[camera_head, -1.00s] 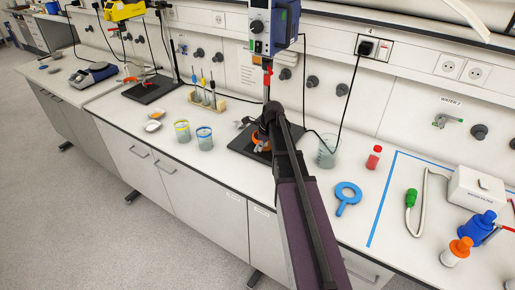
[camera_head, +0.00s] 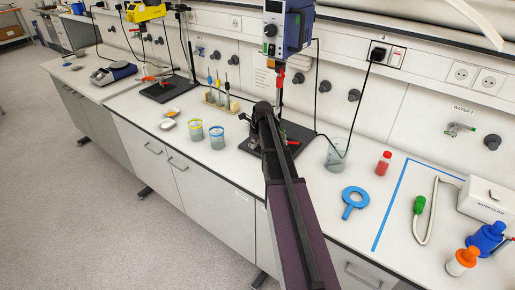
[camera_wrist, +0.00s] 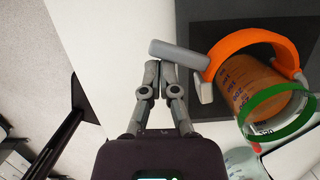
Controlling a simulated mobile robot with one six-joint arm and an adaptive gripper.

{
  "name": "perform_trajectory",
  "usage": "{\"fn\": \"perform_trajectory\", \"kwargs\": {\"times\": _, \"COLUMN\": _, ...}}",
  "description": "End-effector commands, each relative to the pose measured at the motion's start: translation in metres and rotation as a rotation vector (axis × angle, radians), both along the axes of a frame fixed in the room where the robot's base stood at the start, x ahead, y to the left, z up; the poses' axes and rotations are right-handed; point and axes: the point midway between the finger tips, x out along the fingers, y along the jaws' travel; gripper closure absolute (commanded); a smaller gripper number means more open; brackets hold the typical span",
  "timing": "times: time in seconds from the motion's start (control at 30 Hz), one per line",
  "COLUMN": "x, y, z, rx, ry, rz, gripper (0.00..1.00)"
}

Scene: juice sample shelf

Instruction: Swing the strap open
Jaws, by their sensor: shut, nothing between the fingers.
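In the wrist view an orange strap (camera_wrist: 254,37) curves around an amber-brown beaker (camera_wrist: 245,85) with a green band (camera_wrist: 282,108) at its rim. A grey bar (camera_wrist: 180,54) sticks out from the strap's left end, with a short grey tab (camera_wrist: 204,88) beside it. My gripper (camera_wrist: 161,69) is shut and empty. Its fingertips are right beside the grey bar; I cannot tell whether they touch it. In the head view my arm hides most of the strap and beaker.
The beaker is over a black base plate (camera_head: 302,136) below a blue-grey overhead stirrer (camera_head: 286,28). Two banded beakers (camera_head: 217,137) stand left.

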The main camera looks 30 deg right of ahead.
Motion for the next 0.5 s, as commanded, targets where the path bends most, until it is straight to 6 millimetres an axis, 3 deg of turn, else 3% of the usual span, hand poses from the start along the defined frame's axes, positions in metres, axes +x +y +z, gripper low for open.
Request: {"fn": "perform_trajectory", "kwargs": {"times": 0.5, "x": 0.055, "y": 0.000, "z": 0.000, "rx": 0.000, "ry": 0.000, "rz": -0.010, "gripper": 1.00}}
